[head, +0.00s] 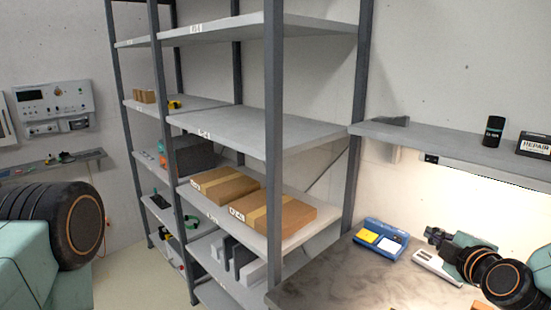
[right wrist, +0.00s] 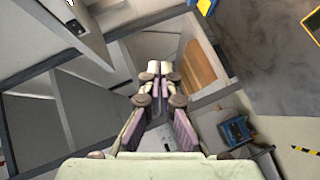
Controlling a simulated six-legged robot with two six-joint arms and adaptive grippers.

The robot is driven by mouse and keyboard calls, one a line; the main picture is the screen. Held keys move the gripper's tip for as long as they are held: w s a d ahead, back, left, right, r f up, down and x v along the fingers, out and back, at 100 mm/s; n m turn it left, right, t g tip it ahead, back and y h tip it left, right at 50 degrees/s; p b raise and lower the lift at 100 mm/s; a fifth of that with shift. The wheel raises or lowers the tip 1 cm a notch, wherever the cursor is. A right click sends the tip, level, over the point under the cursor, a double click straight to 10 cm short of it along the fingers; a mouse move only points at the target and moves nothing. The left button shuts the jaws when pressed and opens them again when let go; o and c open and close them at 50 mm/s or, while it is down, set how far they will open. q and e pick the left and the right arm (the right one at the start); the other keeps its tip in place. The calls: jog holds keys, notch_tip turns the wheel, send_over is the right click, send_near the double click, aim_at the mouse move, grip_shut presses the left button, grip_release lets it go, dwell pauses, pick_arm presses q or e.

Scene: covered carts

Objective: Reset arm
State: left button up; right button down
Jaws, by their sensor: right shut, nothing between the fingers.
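My right gripper (head: 436,237) is over the workbench at the right of the head view, with my arm coming in from the lower right. In the right wrist view its fingers (right wrist: 154,68) are together with nothing between them. The shelf unit lies beyond the fingertips in that view. My left arm shows only as a teal link and a black joint at the left edge of the head view. My left gripper is out of view.
A grey shelf unit (head: 250,133) with cardboard boxes (head: 270,213) fills the middle. On the workbench (head: 345,278) sits a blue tray (head: 381,238) with yellow and white items. A wall shelf (head: 450,148) holds a black cylinder (head: 493,131) and a REPAIR box (head: 535,145).

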jog(key=s+a+f+m+g+y, duration=0.1)
jog(key=s+a+f+m+g, duration=0.3)
jog(key=s+f, duration=0.45)
jog(key=s+a+f+m+g+y, duration=0.1)
jog(key=s+a+f+m+g, duration=0.15)
jog(key=s+a+f, duration=0.6)
jog(key=s+a+f+m+g+h, duration=0.1)
jog(key=s+f+m+g, duration=0.3)
jog(key=s+f, duration=0.45)
jog(key=s+f+m+g, duration=0.3)
jog(key=s+f+g, duration=0.2)
jog(key=s, duration=0.7)
notch_tip(320, 180, down, 18)
jog(key=b, duration=1.9)
jog(key=shift+f+t, duration=0.2)
jog(key=shift+t, duration=0.15)
jog(key=shift+m, duration=0.25)
